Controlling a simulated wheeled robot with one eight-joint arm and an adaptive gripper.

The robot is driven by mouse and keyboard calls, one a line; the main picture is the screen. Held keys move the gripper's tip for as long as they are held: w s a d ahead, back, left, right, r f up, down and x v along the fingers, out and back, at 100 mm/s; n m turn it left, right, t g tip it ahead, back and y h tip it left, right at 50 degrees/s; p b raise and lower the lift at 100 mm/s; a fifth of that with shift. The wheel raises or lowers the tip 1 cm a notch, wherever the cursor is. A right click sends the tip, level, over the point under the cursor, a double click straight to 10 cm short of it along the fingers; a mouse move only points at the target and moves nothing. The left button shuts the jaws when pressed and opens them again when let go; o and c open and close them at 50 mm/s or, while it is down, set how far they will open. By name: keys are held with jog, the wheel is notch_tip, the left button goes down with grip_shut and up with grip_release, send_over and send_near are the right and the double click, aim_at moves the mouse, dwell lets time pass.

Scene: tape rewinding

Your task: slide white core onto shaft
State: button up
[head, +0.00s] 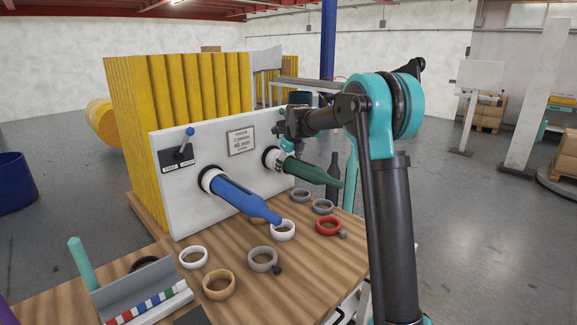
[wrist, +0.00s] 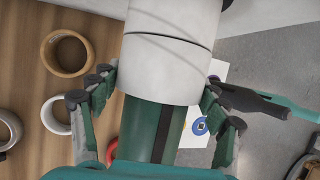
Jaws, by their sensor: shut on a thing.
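The white core (wrist: 165,75) is between the fingers of my gripper (wrist: 160,92) in the wrist view. It is around the green shaft (wrist: 152,130), whose dark groove shows below it. A thin dark line crosses the white surface; I cannot tell whether this is one piece or two. In the head view my gripper (head: 284,146) is near the panel end of the green shaft (head: 312,172), shut on the core. The core is largely hidden there by the gripper.
A white panel (head: 215,200) backs both shafts. The blue shaft (head: 240,199) stands to the left. Loose rings lie on the wooden table (head: 237,250), among them a white ring (head: 193,266), a tan ring (head: 219,295) and a red ring (head: 328,233).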

jog(key=shift+f, duration=0.1)
jog(key=o, duration=1.2)
jog(key=shift+o, duration=0.2)
jog(key=v, duration=1.2)
